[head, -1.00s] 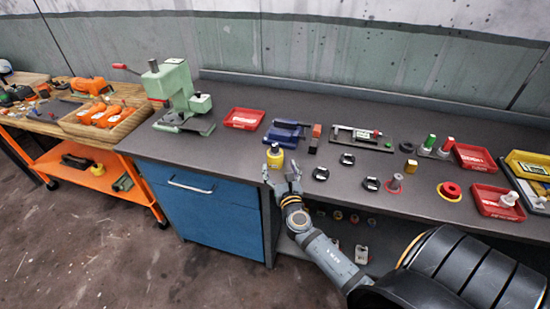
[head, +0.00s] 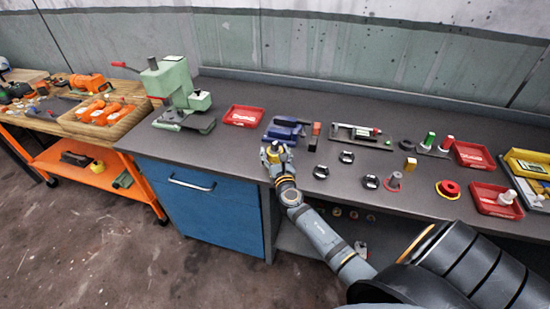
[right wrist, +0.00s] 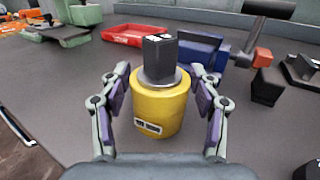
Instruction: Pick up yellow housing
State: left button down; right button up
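The yellow housing (right wrist: 158,108) stands upright on the grey bench top, with a grey ring and a dark block (right wrist: 159,60) on its top. In the right wrist view it sits between the fingers of my right gripper (right wrist: 160,105). The fingers are spread, with visible gaps on both sides. In the head view my right gripper (head: 276,155) reaches around the housing (head: 272,153) near the bench's front edge and partly hides it. My left gripper is not in view.
A blue fixture (head: 286,129) stands just behind the housing, with a red tray (head: 244,116) behind to the left. A green press (head: 178,90) stands further left. Several dark round parts (head: 346,157) lie to the right.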

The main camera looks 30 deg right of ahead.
aim_at(276, 147)
jog(key=shift+f, duration=0.1)
jog(key=c, duration=0.9)
jog(key=shift+c, duration=0.7)
jog(key=shift+w+r, duration=0.1)
jog(key=shift+r, duration=0.1)
jog(key=shift+r+p, duration=0.3)
notch_tip(276, 147, up, 3)
jog(key=shift+f+p, duration=0.1)
jog(key=shift+p, duration=0.65)
jog(key=s+r+p, duration=0.2)
jog(key=s+r, duration=0.7)
jog(key=s, duration=0.5)
jog(key=shift+a+r+p, duration=0.2)
jog(key=shift+p, duration=0.1)
